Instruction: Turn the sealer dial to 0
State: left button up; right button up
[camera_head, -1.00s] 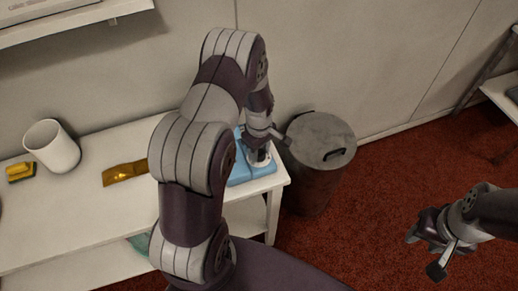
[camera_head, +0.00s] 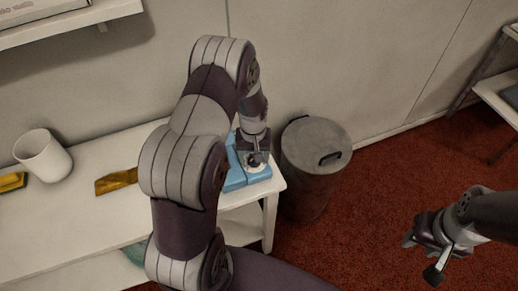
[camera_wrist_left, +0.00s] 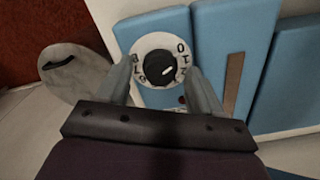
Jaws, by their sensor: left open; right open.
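The light blue sealer (camera_head: 236,180) sits at the right end of the white table, partly hidden by my left arm. In the left wrist view, its blue body (camera_wrist_left: 218,38) carries a white numbered disc with a black dial knob (camera_wrist_left: 159,68). The knob's white mark points right and slightly up, to the figures below the 0; the exact figure is hard to read. My left gripper (camera_head: 253,161) is open over the sealer, and in the wrist view its fingers (camera_wrist_left: 163,74) stand either side of the dial; contact cannot be told. My right gripper (camera_head: 420,257) is open and empty above the carpet.
A grey lidded bin (camera_head: 312,180) stands close right of the table. A shelf (camera_head: 70,22) hangs upper left.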

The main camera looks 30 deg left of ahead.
pick_arm(q)
jog(key=m+b, duration=0.1)
jog(key=m, duration=0.4)
jog(key=shift+f, duration=0.2)
jog(key=m+b, duration=0.1)
jog(key=m, duration=0.1)
jog(key=shift+m, duration=0.3)
jog(key=shift+w+r+m, duration=0.1)
jog(key=shift+r+m, duration=0.5)
jog(key=shift+r, duration=0.15)
notch_tip(320, 180, up, 12)
jog(key=s+d+r+n+p, duration=0.1)
jog(key=s+d+r+p, duration=0.3)
jog(key=s+r+p, duration=0.2)
jog(key=s+d+r+n+t+p, duration=0.1)
jog(key=s+d+r+n+p, duration=0.1)
jog(key=s+d+r+p, duration=0.2)
jog(key=s+r+p, duration=0.2)
jog(key=s, duration=0.1)
jog(key=shift+s+d+r, duration=0.2)
jog(key=shift+s+d, duration=0.1)
jog(key=shift+d, duration=0.1)
